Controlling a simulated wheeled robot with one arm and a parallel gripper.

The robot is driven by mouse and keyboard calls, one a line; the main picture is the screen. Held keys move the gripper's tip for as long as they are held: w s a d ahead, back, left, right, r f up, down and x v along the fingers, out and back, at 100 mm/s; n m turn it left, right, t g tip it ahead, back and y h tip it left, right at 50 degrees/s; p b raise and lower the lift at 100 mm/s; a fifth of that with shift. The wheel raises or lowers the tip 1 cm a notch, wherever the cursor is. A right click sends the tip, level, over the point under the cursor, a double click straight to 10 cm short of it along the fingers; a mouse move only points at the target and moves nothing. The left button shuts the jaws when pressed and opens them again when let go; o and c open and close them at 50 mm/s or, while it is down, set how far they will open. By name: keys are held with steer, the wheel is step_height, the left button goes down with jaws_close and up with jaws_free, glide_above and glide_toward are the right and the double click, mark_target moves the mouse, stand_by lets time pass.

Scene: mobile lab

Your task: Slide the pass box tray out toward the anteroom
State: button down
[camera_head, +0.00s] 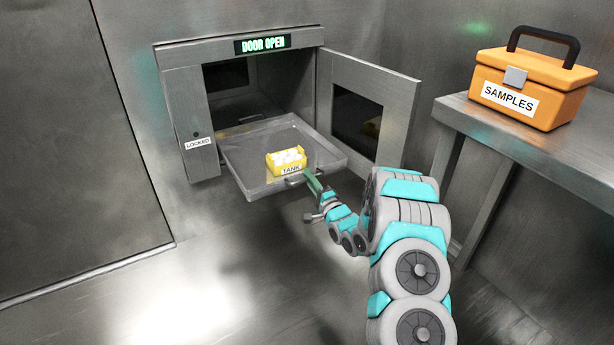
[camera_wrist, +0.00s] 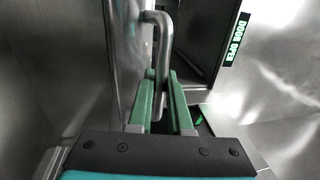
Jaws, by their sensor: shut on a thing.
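The metal pass box tray (camera_head: 240,158) sticks out of the open pass box (camera_head: 262,92) in the head view. It carries a small yellow rack (camera_head: 285,170) labelled "TANK" with white-topped items in it. My gripper (camera_head: 312,180) is at the tray's front edge, at the handle. In the wrist view my gripper's green fingers (camera_wrist: 160,100) stand on both sides of the tray handle (camera_wrist: 162,50), shut on it. Part of the handle is hidden by the fingers in the head view.
The pass box door (camera_head: 368,108) stands swung open on the right, beside my arm. A "DOOR OPEN" sign (camera_head: 263,44) is lit green. An orange "SAMPLES" case (camera_head: 530,85) sits on a metal bench (camera_head: 470,115) at right. The floor in front and to the left is clear.

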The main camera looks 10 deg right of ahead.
stand_by(0.3)
steer(key=c, duration=0.9)
jaws_free()
steer(key=shift+o, duration=0.2)
steer(key=shift+s, duration=0.15)
steer(key=v, duration=0.7)
steer(key=shift+s, duration=0.3)
steer(key=shift+d+f, duration=0.15)
